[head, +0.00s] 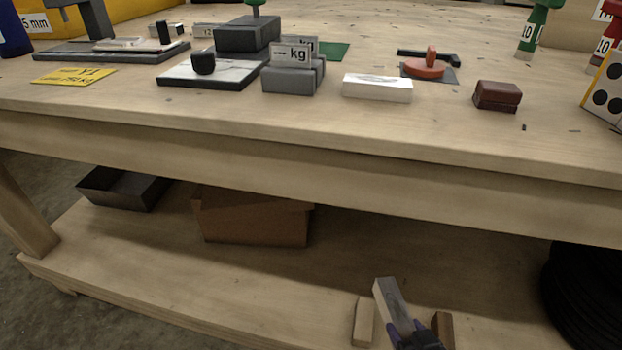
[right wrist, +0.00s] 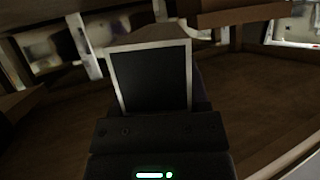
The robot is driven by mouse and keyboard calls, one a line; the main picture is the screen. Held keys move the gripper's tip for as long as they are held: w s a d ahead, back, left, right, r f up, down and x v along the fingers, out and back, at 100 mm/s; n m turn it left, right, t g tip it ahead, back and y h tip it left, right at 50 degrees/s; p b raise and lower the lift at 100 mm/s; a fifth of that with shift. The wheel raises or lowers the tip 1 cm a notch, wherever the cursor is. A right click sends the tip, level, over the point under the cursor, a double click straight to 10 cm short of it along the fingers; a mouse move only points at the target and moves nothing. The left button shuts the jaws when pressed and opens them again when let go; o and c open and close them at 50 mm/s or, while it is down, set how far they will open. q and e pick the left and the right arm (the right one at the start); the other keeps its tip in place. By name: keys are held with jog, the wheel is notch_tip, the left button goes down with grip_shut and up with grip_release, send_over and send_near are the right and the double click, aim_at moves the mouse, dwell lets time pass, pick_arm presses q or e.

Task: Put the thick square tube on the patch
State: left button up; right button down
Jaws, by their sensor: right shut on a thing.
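My right gripper (head: 418,333) is at the bottom of the head view, low over the lower shelf. It is shut on a grey metal square tube (head: 391,302), which points up and away from it. In the right wrist view the tube's square end (right wrist: 150,80) shows as a pale rim around a dark middle, just beyond the gripper body. A flat green patch (head: 335,51) lies on the bench top, partly hidden behind a grey block with a kg sign. My left gripper is not in view.
Wooden blocks (head: 363,322) stand beside the tube on the lower shelf (head: 200,285). A cardboard box (head: 255,220), a dark tray (head: 122,188) and a black coil (head: 585,300) are there too. The bench's front edge (head: 330,180) overhangs. A white block (head: 377,87) stands before the patch.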

jog(key=r+n+y, duration=0.1)
jog(key=r, duration=0.2)
jog(key=a+r+n+g+y, duration=0.1)
jog(key=r, duration=0.2)
jog(key=s+r+n+y, duration=0.1)
jog(key=r+y, duration=0.1)
jog(key=r, duration=0.1)
jog(key=shift+a+r+n+g, duration=0.3)
jog(key=shift+a+n+g, duration=0.05)
jog(key=shift+n+g, duration=0.05)
jog(key=s+a+r+n+g+y, duration=0.2)
jog(key=s+r+n+g+y, duration=0.25)
jog(key=s+r, duration=0.35)
pick_arm(q)
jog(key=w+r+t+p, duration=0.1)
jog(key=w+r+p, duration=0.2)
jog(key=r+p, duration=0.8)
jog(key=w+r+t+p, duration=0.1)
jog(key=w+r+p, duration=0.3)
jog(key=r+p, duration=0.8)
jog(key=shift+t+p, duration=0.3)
jog(key=shift+p, duration=0.7)
pick_arm(e)
notch_tip(320, 180, up, 30)
jog(key=n+t, duration=0.1)
jog(key=shift+r+n, duration=0.25)
jog(key=shift+n, duration=0.1)
